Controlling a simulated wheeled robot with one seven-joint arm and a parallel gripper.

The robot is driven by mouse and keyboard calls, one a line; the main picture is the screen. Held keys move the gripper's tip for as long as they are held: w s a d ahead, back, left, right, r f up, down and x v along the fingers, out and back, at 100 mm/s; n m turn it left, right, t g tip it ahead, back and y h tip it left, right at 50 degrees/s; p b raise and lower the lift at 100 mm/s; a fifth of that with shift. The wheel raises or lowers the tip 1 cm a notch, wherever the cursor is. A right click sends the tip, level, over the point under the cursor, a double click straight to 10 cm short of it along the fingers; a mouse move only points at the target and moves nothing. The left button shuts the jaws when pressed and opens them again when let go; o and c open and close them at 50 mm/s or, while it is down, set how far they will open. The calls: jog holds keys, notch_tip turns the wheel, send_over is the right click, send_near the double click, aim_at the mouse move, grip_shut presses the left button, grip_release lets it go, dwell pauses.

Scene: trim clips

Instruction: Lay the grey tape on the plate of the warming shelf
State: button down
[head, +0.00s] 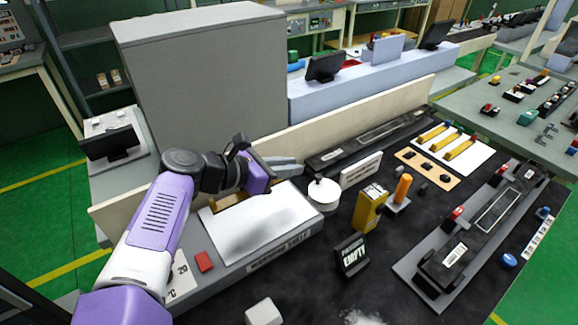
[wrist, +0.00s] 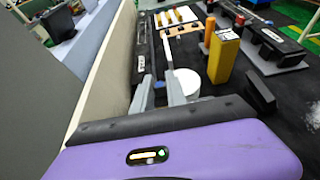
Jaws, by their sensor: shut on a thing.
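The warming shelf (head: 235,272) is a grey unit with a label on its front, in the lower middle of the head view. Its white plate (head: 255,228) looks bare. My gripper (head: 293,167) is over the back right of the plate, its grey fingers pointing right; they also show in the wrist view (wrist: 161,88). The fingers are a little apart and hold something that I take for the grey tape. Its outline does not stand out from the fingers, and I see no other grey tape in view.
A white lidded pot (head: 323,197) stands just right of the plate, with a white sign (head: 361,170) behind it. A yellow box (head: 369,208) and a black "EMPTY" sign (head: 352,256) are further right. A beige wall panel (head: 350,117) runs behind.

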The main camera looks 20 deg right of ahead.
aim_at(288, 197)
jog(key=shift+f+b, duration=3.1)
jog(key=shift+f, duration=0.6)
jog(key=c, duration=1.3)
grip_release()
jog(key=shift+o, duration=0.2)
jog(key=shift+a, duration=0.15)
jog(key=shift+b+v, duration=0.65)
jog(key=shift+v, duration=3.15)
jog(key=shift+r, duration=0.1)
